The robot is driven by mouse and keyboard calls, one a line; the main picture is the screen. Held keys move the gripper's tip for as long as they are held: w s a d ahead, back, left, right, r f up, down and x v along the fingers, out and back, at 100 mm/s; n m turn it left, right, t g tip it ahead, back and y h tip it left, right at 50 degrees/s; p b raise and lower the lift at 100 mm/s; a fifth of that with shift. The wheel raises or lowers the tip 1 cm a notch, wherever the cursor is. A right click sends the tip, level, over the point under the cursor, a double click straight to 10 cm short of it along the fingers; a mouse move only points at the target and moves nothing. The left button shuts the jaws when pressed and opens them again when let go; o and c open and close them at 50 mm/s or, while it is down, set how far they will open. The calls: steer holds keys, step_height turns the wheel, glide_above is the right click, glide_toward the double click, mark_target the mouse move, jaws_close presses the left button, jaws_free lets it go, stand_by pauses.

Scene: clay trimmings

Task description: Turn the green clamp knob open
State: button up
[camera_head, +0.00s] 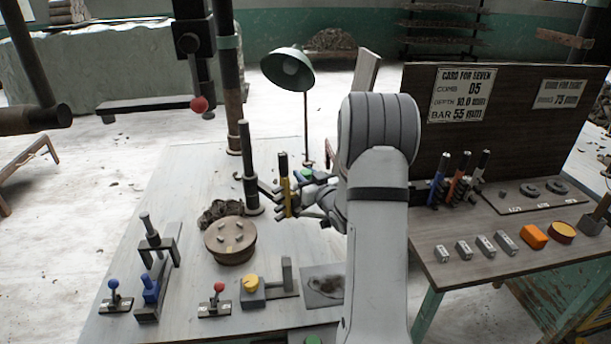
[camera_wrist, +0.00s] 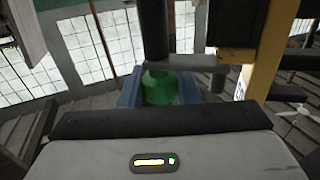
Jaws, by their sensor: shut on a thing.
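The green clamp knob (camera_wrist: 170,90) shows in the middle of the wrist view, below a dark upright post (camera_wrist: 153,35). Blue-grey finger pads stand at its left and right, and my gripper (camera_head: 306,183) is shut on it. In the head view my gripper is beside the tall dark post (camera_head: 249,170) and a yellow upright bar (camera_head: 285,185) in a dark holder. My arm and gripper hide most of the knob there, so its turn angle cannot be told.
A round brown turntable (camera_head: 230,252) and dark clay trimmings (camera_head: 222,211) lie left of my gripper. A green lamp (camera_head: 289,68) stands behind. Red (camera_head: 218,287) and blue (camera_head: 113,284) ball-topped levers are at the front left. A side table (camera_head: 450,235) holds several blocks.

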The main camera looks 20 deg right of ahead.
steer(key=shift+c, duration=0.8)
steer(key=b, duration=0.1)
steer(key=m+h+b, duration=0.1)
steer(key=b, duration=0.1)
steer(key=shift+a+f+h, duration=0.1)
steer(key=shift+f+h, duration=0.15)
steer(key=shift+h, duration=0.05)
steer(key=shift+m+h+b, duration=0.6)
steer(key=shift+h+b, duration=0.3)
steer(key=shift+b, duration=0.2)
steer(key=shift+r+m+h+b, duration=0.25)
steer(key=shift+m+h+b, duration=0.15)
steer(key=shift+h+b, duration=0.15)
steer(key=o, duration=1)
steer(key=shift+c, duration=0.2)
steer(key=shift+s, duration=0.1)
steer(key=s, duration=0.5)
steer(key=s+a+b, duration=0.1)
steer(key=s, duration=0.1)
steer(key=shift+s+a, duration=0.1)
steer(key=shift+s, duration=0.15)
